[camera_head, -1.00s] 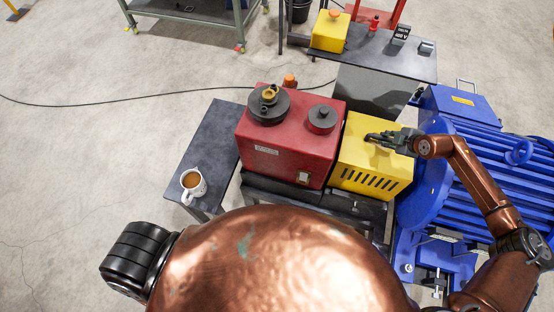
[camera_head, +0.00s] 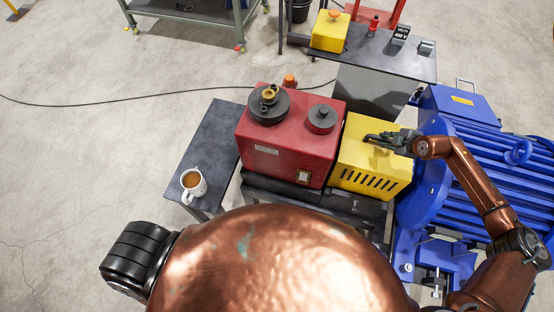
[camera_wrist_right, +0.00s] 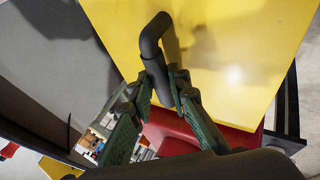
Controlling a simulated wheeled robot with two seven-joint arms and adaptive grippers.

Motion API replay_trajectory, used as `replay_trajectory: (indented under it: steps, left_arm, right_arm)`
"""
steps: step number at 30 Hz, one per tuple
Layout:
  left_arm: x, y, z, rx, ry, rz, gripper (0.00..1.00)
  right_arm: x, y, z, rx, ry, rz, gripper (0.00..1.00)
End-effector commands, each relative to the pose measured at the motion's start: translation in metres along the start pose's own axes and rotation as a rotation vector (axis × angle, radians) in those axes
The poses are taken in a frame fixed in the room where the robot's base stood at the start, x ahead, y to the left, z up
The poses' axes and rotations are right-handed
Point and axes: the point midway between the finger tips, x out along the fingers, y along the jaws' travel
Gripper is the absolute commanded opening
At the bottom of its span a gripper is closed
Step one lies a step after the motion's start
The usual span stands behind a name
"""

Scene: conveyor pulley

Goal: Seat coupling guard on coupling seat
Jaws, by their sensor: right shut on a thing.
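The coupling guard (camera_head: 368,166) is a yellow box with a row of dark slots in its front face. It stands roughly upright between the red gearbox and the blue motor. My right gripper (camera_head: 377,138) is over its top, shut on its dark handle. In the right wrist view, the fingers of the gripper (camera_wrist_right: 162,84) close around the bent black handle (camera_wrist_right: 153,42), with the yellow guard (camera_wrist_right: 235,55) behind it. The coupling seat is not clearly visible; the guard hides the area beneath it. I cannot tell whether the guard touches a seat. My left gripper is out of view.
The red gearbox (camera_head: 278,155) is close to the guard's left, and the blue motor (camera_head: 470,165) close to its right. A side table (camera_head: 212,145) holds a coffee mug (camera_head: 193,184). A back table (camera_head: 375,55) holds a yellow box (camera_head: 330,32) and small items.

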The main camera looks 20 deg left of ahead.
Motion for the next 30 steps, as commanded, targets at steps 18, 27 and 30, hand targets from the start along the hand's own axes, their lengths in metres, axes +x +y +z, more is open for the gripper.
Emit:
replay_trajectory:
  steps: [18,27,30]
  left_arm:
    - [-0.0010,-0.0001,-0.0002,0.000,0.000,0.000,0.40]
    - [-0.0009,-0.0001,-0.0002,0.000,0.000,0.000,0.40]
    - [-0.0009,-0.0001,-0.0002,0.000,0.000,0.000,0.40]
  right_arm:
    - [0.0008,0.0020,-0.0008,0.000,0.003,0.006,0.23]
    - [0.0018,-0.0003,0.0002,0.000,0.001,0.002,0.37]
    - [0.0019,-0.0006,0.0005,0.000,0.001,0.002,0.37]
